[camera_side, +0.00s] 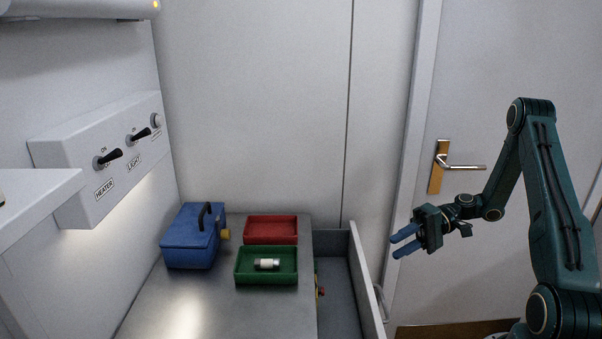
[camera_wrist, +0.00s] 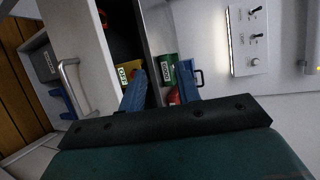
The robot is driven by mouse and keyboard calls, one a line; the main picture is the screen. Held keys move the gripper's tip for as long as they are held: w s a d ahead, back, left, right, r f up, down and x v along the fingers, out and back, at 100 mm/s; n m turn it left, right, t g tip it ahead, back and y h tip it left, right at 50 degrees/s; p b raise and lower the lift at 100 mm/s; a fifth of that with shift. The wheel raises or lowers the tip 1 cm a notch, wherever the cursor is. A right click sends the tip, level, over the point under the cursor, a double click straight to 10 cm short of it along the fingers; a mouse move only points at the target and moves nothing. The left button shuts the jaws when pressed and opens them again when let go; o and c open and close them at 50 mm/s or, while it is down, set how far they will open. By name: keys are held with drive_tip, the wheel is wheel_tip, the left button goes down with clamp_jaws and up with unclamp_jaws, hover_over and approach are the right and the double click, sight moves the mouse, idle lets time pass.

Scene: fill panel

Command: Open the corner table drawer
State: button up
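The corner table (camera_side: 190,300) has a grey metal top at the lower middle of the side view. Its drawer (camera_side: 352,262) stands pulled out on the right side, with its grey inside showing. The drawer's bar handle (camera_side: 381,303) is on the outer face of its front; in the wrist view the handle (camera_wrist: 72,88) is at the left. My gripper (camera_side: 398,244) is up and to the right of the drawer, apart from the handle. Its two blue fingers are spread with nothing seen between them; they also show in the wrist view (camera_wrist: 161,82).
On the table are a blue toolbox (camera_side: 190,241), a red tray (camera_side: 270,231) and a green tray (camera_side: 258,280) holding a small white cylinder (camera_side: 266,264). A switch panel (camera_side: 105,155) is on the left wall. A door with a handle (camera_side: 460,166) stands behind my arm.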

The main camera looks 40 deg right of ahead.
sight(384, 301)
drive_tip(key=f+m+g+h, duration=0.1)
drive_tip(key=h, duration=0.3)
drive_tip(key=f+m+g+h, duration=0.1)
drive_tip(key=h, duration=0.3)
drive_tip(key=s+d+f+m+g+h, duration=0.1)
drive_tip(key=g+h, duration=0.1)
drive_tip(key=h, duration=0.2)
drive_tip(key=shift+f, duration=0.2)
drive_tip(key=shift+x, duration=6.8)
drive_tip(key=shift+d, duration=0.2)
clamp_jaws()
